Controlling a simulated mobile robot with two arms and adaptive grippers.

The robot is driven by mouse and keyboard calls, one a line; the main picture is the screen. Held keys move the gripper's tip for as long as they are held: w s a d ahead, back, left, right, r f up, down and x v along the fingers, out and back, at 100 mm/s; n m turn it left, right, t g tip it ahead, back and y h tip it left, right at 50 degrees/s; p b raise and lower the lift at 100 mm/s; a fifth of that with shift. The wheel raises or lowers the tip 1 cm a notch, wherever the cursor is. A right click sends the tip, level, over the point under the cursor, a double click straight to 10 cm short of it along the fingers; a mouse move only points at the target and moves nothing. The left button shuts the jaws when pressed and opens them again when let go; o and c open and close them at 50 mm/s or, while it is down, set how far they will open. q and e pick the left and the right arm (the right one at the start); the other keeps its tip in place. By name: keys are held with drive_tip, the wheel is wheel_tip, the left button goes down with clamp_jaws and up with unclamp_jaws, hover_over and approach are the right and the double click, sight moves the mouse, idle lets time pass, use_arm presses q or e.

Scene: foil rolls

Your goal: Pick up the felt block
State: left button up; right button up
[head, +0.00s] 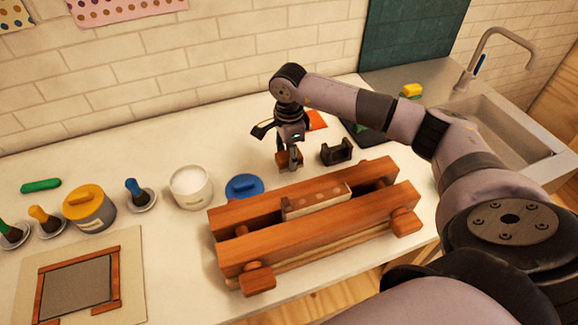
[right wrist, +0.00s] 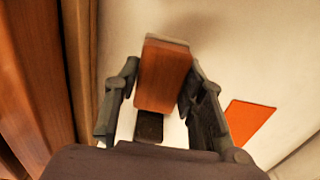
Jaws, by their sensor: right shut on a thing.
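The felt block (head: 289,163) is a small reddish-brown wooden block behind the long wooden clamp on the white counter. My right gripper (head: 290,150) points down over it and is shut on it. In the right wrist view the block (right wrist: 163,75) sits between the two dark fingers of the right gripper (right wrist: 163,95). A dark patch shows below the block there; I cannot tell whether it is the block's felt. I cannot tell whether the block touches the counter. My left gripper is not in view.
The wooden clamp (head: 240,250) lies in front of the block. A dark bracket (head: 336,151) stands close to its right, and an orange sheet (head: 316,120) lies behind. A blue lid (head: 245,187), white pot (head: 190,187) and yellow-lidded pot (head: 89,208) stand left. The sink (head: 500,130) is right.

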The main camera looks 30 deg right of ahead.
wheel_tip(320, 180, up, 16)
drive_tip(key=b, duration=0.3)
drive_tip(key=shift+f, duration=0.1)
